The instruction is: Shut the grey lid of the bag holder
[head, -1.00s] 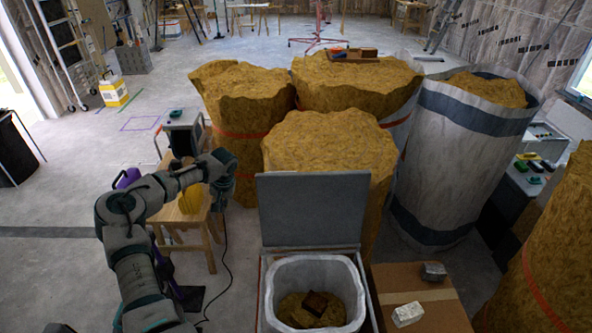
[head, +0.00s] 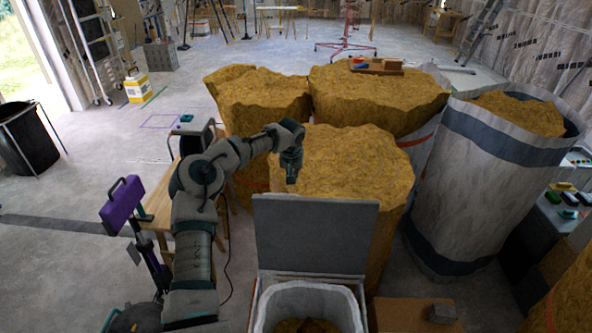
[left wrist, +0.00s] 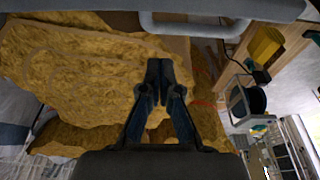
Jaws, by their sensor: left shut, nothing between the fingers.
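The grey lid (head: 313,236) of the bag holder stands open and upright at the back of the holder in the head view. The holder's white bag (head: 340,300) is open below it, with brown material inside. My left gripper (head: 291,178) is shut and empty, just above and behind the lid's top edge, left of its middle. In the left wrist view the closed fingers (left wrist: 159,68) point towards a grey handle-like bar (left wrist: 195,25) at the top; I cannot tell whether they touch anything. My right gripper is not in view.
Large rolls of yellow-brown insulation (head: 355,160) stand close behind the lid. A tall white sack (head: 490,175) stands to the right. A cardboard box (head: 395,312) with a grey block (head: 441,313) on it is right of the holder.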

